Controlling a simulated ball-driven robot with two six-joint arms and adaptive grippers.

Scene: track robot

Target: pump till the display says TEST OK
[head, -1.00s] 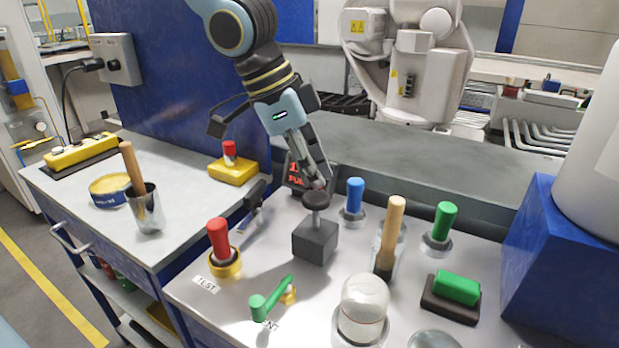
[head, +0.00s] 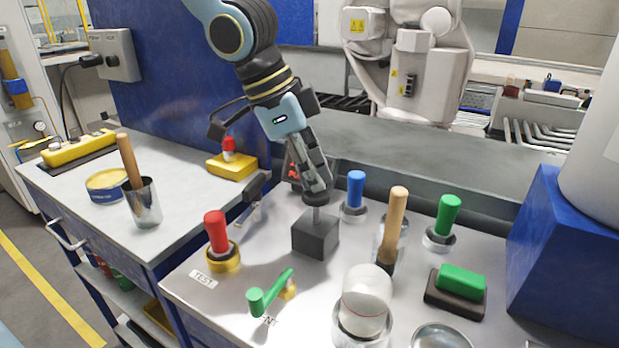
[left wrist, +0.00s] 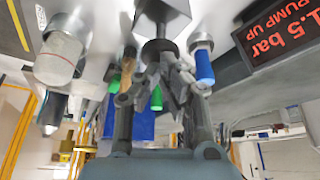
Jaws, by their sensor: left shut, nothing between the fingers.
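The pump is a dark grey block (head: 315,236) with a thin rod and a round black knob (head: 316,199) on top. My left gripper (head: 318,187) is shut and empty, its fingertips right at the top of the knob. Whether they touch it I cannot tell. In the left wrist view the knob (left wrist: 157,48) sits just beyond the fingers. The display (left wrist: 277,35) shows there in red, turned over, reading 1.5 bar and PUMP UP. In the head view the display (head: 292,172) is mostly hidden behind the gripper. My right gripper is not in view.
Close around the pump stand a blue handle (head: 355,188), a wooden handle (head: 396,218), a red TEST handle (head: 216,233) and a green lever (head: 272,292). A green block (head: 461,281) lies right.

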